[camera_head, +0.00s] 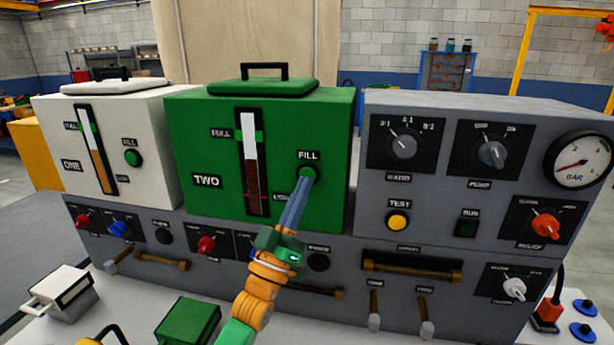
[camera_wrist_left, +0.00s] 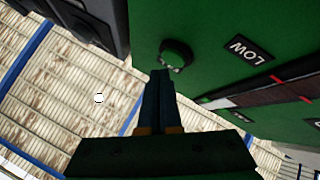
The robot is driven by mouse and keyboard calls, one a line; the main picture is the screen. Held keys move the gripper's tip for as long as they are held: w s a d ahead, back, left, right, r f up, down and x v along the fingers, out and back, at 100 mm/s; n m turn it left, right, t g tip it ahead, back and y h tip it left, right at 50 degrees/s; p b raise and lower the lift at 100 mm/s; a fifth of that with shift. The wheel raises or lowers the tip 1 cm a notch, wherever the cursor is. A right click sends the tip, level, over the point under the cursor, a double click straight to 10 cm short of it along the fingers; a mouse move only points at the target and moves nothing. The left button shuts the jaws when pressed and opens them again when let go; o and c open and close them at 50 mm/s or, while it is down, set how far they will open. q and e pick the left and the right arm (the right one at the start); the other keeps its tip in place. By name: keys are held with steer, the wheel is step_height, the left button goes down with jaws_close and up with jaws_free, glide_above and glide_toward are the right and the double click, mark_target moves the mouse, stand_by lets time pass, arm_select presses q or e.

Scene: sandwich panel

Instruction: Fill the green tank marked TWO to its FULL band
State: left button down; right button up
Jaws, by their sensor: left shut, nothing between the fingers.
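The green tank marked TWO (camera_head: 185,150) stands in the middle of the panel. My right gripper is out of view.
The white tank ONE (camera_head: 55,130) with its own FILL button (camera_head: 132,158) stands to the left. A grey panel (camera_head: 440,110) with knobs and a BAR gauge (camera_head: 580,160) is to the right. Knobs and brass handles line the lower panel.

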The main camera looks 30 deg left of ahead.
arm_select(q)
steer(key=shift+w+a, duration=0.1)
steer(key=shift+w, duration=0.35)
steer(key=shift+w+a+b, duration=0.1)
steer(key=shift+w+b, duration=0.2)
steer(key=shift+b, duration=0.2)
stand_by(7.0)
